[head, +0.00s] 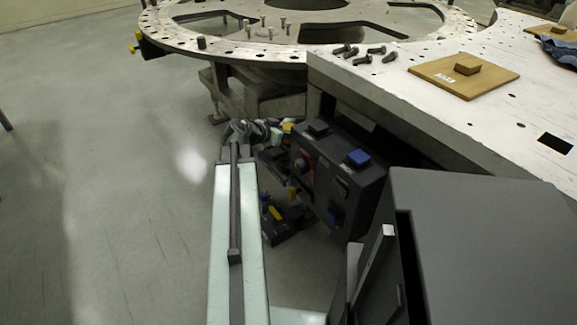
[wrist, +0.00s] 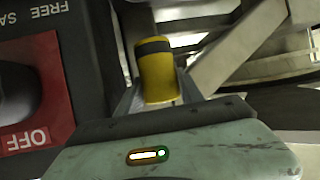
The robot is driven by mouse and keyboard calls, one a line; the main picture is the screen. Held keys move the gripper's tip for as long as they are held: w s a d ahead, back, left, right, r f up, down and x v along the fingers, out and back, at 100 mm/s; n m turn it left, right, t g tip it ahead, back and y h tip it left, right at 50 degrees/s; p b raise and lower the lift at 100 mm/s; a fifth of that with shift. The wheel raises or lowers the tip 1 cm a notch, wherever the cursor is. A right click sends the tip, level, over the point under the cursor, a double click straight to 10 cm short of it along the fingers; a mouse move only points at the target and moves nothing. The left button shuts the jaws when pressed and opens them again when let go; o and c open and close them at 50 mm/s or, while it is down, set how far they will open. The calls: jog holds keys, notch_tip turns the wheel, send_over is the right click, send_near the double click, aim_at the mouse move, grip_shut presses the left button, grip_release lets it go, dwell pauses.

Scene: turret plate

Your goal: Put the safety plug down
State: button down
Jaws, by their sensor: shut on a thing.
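The safety plug (wrist: 157,78), a yellow cylinder with a dark band near one end, is in the wrist view. It sits between the fingers of my gripper (wrist: 160,95), which is shut on it. Beside it on the left is a dark control box (wrist: 85,60) with a red panel (wrist: 40,135) marked OFF, a black knob and the lettering "FREE SA". The box (head: 345,185) also shows in the head view, below the white table. Small yellow parts show by the box there; I cannot tell which is the plug.
A round turret plate (head: 215,50) with bolts stands at the back. The white table (head: 455,110) at right holds several dark bolts (head: 370,53) and a wooden board (head: 465,76). A grey cabinet (head: 480,235) fills the lower right. The floor at left is clear.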

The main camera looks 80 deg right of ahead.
notch_tip(320, 180, down, 11)
jog(key=b, duration=0.9)
jog(key=shift+r, duration=0.3)
jog(key=shift+f, duration=0.2)
jog(key=c, duration=1)
grip_release()
jog(key=shift+c, duration=0.2)
